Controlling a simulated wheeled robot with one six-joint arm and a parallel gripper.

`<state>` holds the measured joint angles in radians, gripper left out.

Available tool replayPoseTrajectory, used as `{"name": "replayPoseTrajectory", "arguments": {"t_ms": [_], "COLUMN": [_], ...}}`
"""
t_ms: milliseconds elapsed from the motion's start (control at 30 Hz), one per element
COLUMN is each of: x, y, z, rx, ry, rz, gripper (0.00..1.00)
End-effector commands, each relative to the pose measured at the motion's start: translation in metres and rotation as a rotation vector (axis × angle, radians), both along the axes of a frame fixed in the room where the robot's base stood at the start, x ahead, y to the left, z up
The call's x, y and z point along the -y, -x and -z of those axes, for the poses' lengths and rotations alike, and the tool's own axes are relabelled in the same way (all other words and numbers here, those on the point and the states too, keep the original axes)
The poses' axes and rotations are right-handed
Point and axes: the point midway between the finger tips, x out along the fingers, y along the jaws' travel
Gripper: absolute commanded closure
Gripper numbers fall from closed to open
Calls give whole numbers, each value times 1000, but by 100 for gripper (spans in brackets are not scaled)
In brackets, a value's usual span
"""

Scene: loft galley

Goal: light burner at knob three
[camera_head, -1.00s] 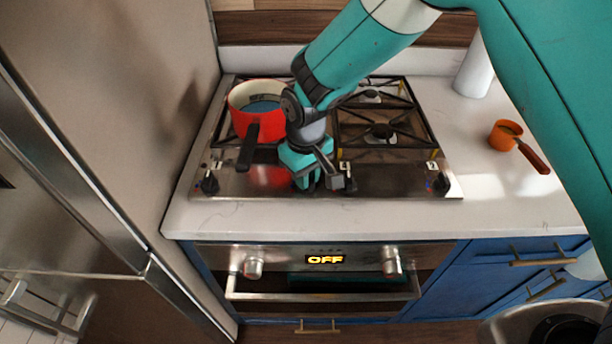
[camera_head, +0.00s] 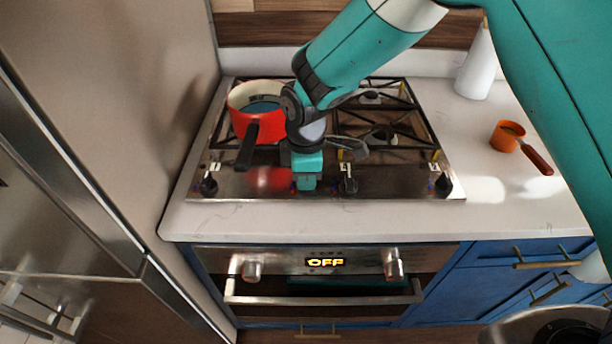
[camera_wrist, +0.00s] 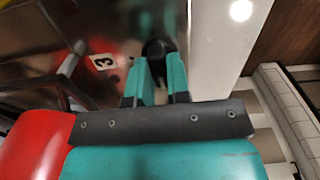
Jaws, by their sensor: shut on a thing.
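The black knob three (camera_wrist: 156,48) sits between the teal fingers of my gripper (camera_wrist: 157,72) in the wrist view, with a "3" label (camera_wrist: 103,61) beside it. My gripper (camera_head: 307,182) is shut on it at the front strip of the stainless cooktop (camera_head: 265,188). In the head view the gripper hides this knob. Other black knobs show on the same strip: one at the left (camera_head: 208,187), one just right of my gripper (camera_head: 348,186) and one at the far right (camera_head: 444,185). I see no flame on the visible burners.
A red pot (camera_head: 265,122) stands on the left grates, its dark handle (camera_head: 247,148) pointing forward; it also shows in the wrist view (camera_wrist: 35,150). An orange cup with a handle (camera_head: 505,137) lies on the right counter. The oven display (camera_head: 325,262) reads OFF.

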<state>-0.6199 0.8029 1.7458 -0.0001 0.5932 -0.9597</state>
Motion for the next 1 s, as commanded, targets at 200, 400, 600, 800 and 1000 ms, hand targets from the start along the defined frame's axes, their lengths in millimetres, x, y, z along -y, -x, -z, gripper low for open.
{"name": "replayPoseTrajectory", "arguments": {"t_ms": [200,400,600,800,1000], "x": [0,0,0,0,0], "y": [-1,-1,-1,-1,-1], "z": [-1,-1,-1,-1,-1], "rx": [1,1,1,2,2], "ry": [0,0,0,0,0], "rz": [-141,-225,-263,-272,-271], "gripper": [100,100,100,100,100]}}
